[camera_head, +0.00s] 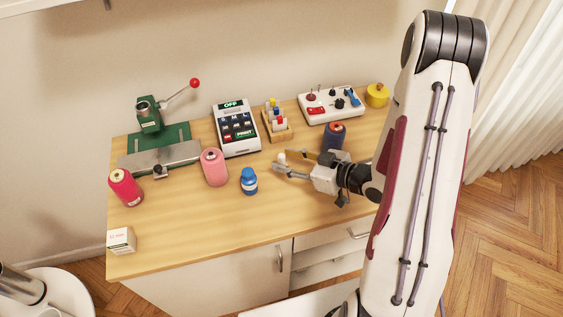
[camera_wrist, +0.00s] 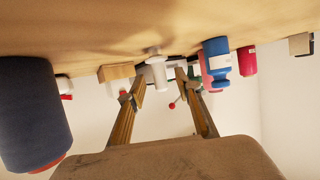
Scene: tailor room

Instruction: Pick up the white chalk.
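The white chalk (camera_head: 282,157) is a small pale piece standing on the wooden table, at the tips of my gripper. In the wrist view the white chalk (camera_wrist: 158,73) shows between and just beyond the two fingertips, with a gap on each side. My gripper (camera_head: 283,162) reaches in low from the right, its fingers pointing left. In the wrist view my gripper (camera_wrist: 158,88) is open and empty. The chalk's lower end is hard to make out in the head view.
A dark blue spool (camera_head: 333,136) stands close behind my gripper. A wooden block holder (camera_head: 278,134) and a calculator-like device (camera_head: 236,128) are behind. The table front (camera_head: 215,235) is clear.

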